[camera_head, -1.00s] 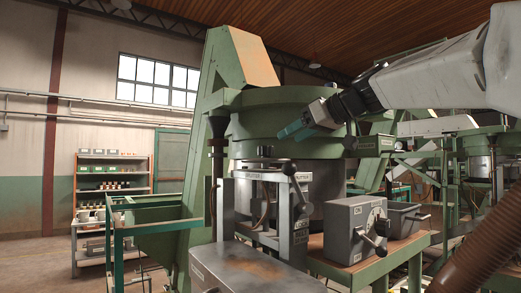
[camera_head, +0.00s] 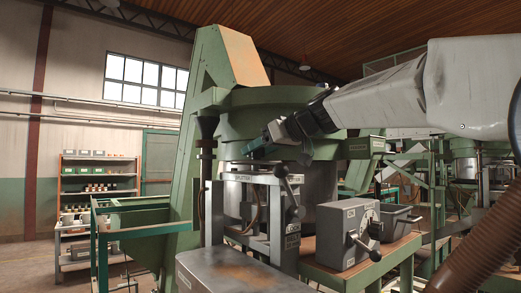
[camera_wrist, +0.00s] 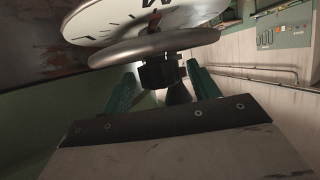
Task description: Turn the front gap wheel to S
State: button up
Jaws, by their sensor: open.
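In the wrist view a round grey wheel (camera_wrist: 150,47) is seen nearly edge-on, close ahead of my gripper (camera_wrist: 161,72). Behind it is a white dial plate (camera_wrist: 130,18) with tick marks and a dark letter that looks like M. A black knob-like part (camera_wrist: 158,74) under the wheel sits between my two teal fingers, which are apart, with a gap visible on each side. In the head view my gripper (camera_head: 256,146) is in front of the green hopper bowl (camera_head: 272,110). The wheel cannot be made out there, and no S is readable.
A splitter frame with a black-knobbed lever (camera_head: 286,169) stands below my arm. A grey box with a dial and handle (camera_head: 347,232) and a grey bin (camera_head: 400,221) sit on the bench to the right. A tall green chute (camera_head: 205,110) rises to the left.

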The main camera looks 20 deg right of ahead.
jog(key=c, duration=1)
jog(key=shift+o, duration=0.2)
jog(key=shift+s+a+m+t+h, duration=0.15)
jog(key=shift+m+t+h, duration=0.25)
jog(key=shift+m+h, duration=0.3)
jog(key=shift+m+t+h, duration=0.4)
jog(key=shift+m+h, duration=0.5)
jog(key=o, duration=1)
jog(key=shift+c, duration=0.2)
